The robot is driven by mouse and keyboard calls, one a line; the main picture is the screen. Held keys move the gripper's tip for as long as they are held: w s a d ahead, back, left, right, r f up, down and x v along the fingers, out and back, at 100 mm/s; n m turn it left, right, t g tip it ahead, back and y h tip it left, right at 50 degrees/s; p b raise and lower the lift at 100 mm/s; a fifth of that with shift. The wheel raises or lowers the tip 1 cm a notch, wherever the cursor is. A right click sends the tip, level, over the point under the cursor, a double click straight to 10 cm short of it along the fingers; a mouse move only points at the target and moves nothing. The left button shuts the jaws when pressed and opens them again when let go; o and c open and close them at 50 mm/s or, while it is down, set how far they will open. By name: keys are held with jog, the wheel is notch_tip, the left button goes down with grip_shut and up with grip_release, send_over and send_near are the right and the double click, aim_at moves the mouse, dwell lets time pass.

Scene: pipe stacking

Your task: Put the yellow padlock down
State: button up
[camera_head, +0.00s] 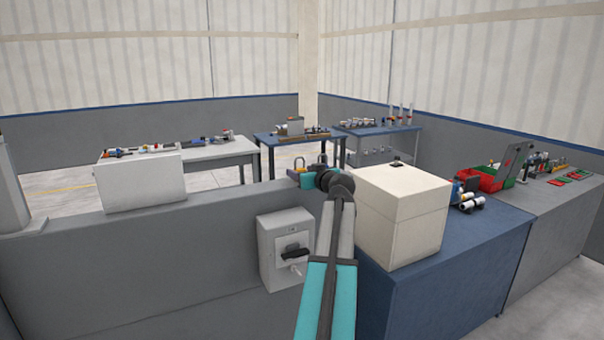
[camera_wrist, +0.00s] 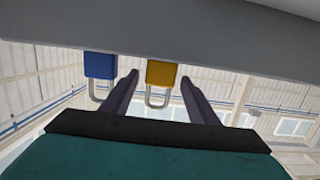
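In the wrist view, which looks upside down, the yellow padlock (camera_wrist: 161,73) touches the grey surface (camera_wrist: 180,35) with its body, and its shackle points away from it. My gripper (camera_wrist: 160,78) has one finger on each side of the yellow padlock, with a visible gap on both sides, so it is open. A blue padlock (camera_wrist: 100,65) is beside it, outside the left finger. In the head view, the yellow padlock (camera_head: 300,163) shows small at the top of the grey partition, by my gripper (camera_head: 301,173). The blue padlock (camera_head: 321,159) is partly hidden there.
A grey switch box (camera_head: 286,250) is on the partition's (camera_head: 130,250) front. A cream box (camera_head: 404,215) stands on a blue bench (camera_head: 450,270) right of my arm. Benches with tools and pipe parts stand behind. A red bin (camera_head: 492,180) and green bin are at right.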

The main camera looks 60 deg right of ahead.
jog(key=shift+r, duration=0.15)
jog(key=b+v, duration=0.3)
jog(key=v, duration=0.9)
dwell(0.9)
